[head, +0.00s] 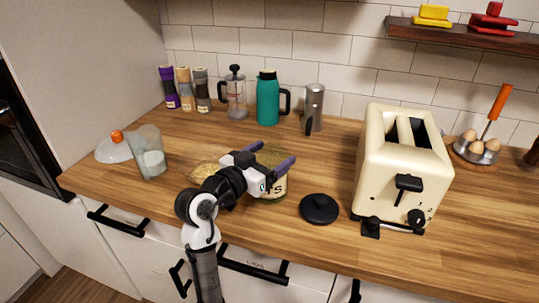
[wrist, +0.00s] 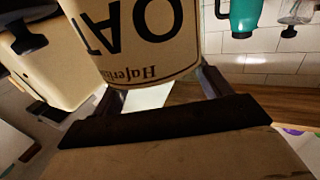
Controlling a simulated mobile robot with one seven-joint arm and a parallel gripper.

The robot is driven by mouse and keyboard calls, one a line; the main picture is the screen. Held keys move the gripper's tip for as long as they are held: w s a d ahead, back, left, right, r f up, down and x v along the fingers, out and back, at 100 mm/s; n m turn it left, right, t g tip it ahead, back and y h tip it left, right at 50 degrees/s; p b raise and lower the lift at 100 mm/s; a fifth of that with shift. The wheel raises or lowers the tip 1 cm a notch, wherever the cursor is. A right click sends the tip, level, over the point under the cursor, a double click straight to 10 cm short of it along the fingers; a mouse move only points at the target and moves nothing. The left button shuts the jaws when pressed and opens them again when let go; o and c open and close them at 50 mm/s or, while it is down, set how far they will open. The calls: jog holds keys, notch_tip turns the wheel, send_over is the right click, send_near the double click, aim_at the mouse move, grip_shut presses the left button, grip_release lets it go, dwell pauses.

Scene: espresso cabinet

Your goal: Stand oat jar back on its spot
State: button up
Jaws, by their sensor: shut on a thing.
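The oat jar (head: 278,188) is a glass jar with a cream label and oat-coloured contents. It looks upright near the middle of the counter, partly hidden by my arm. My gripper (head: 275,154) is shut on it, with one finger on each side near its top. In the wrist view the jar's label (wrist: 140,35) fills the top, upside down, with "OAT" and smaller print legible. Whether the jar's base touches the counter is hidden. A round black lid (head: 319,208) lies on the counter to the right of the jar.
A cream toaster (head: 395,165) stands to the right. A French press (head: 237,95), teal jug (head: 268,98) and grey grinder (head: 313,108) line the back. A pale brown heap (head: 195,165) lies left of the jar, near a clear container (head: 148,155). Counter behind the jar is free.

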jog(key=o, duration=1.6)
